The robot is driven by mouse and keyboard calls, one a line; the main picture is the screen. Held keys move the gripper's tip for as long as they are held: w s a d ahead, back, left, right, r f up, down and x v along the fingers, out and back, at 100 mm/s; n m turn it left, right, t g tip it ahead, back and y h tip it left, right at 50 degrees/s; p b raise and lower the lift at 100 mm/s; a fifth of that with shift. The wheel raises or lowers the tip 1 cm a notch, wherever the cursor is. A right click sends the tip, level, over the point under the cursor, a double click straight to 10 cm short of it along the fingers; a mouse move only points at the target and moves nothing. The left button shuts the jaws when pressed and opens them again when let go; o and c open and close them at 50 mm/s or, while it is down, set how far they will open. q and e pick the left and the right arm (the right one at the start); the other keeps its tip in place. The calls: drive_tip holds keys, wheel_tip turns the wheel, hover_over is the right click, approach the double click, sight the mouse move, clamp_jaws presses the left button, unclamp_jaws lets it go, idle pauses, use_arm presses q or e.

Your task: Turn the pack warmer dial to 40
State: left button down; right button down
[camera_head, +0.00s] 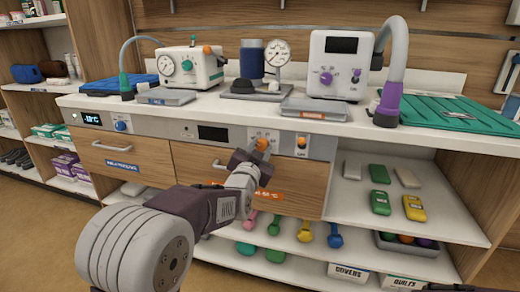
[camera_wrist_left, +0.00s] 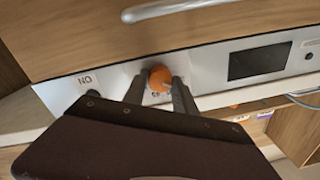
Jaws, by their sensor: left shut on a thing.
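The pack warmer dial is an orange knob (camera_head: 262,145) on the light panel above the right wooden drawer. In the left wrist view the same orange dial (camera_wrist_left: 159,77) sits between my two dark fingers, with small scale marks partly hidden beside it. My left gripper (camera_head: 257,157) reaches the dial from the front and is shut on it; its tips also show in the left wrist view (camera_wrist_left: 160,88). The dial's pointer and exact setting cannot be read. The dark display (camera_head: 212,133) left of the dial shows no figures.
An orange switch (camera_head: 302,142) is just right of the dial. The drawer handle (camera_head: 230,166) and an orange label (camera_head: 262,194) lie below. Left, another panel has a lit display (camera_head: 91,119) and blue knob (camera_head: 121,126). Devices stand on the white counter (camera_head: 235,112) above.

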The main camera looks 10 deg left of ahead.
use_arm(q)
drive_tip(key=m, duration=0.6)
drive_tip(key=shift+f, duration=0.1)
drive_tip(key=shift+m, duration=0.3)
idle(0.3)
drive_tip(key=c, duration=1)
unclamp_jaws()
drive_tip(key=shift+s+p, duration=0.35)
drive_tip(key=shift+s, duration=0.2)
drive_tip(key=s+p, duration=0.2)
drive_tip(key=s, duration=0.6)
drive_tip(key=shift+f, duration=0.15)
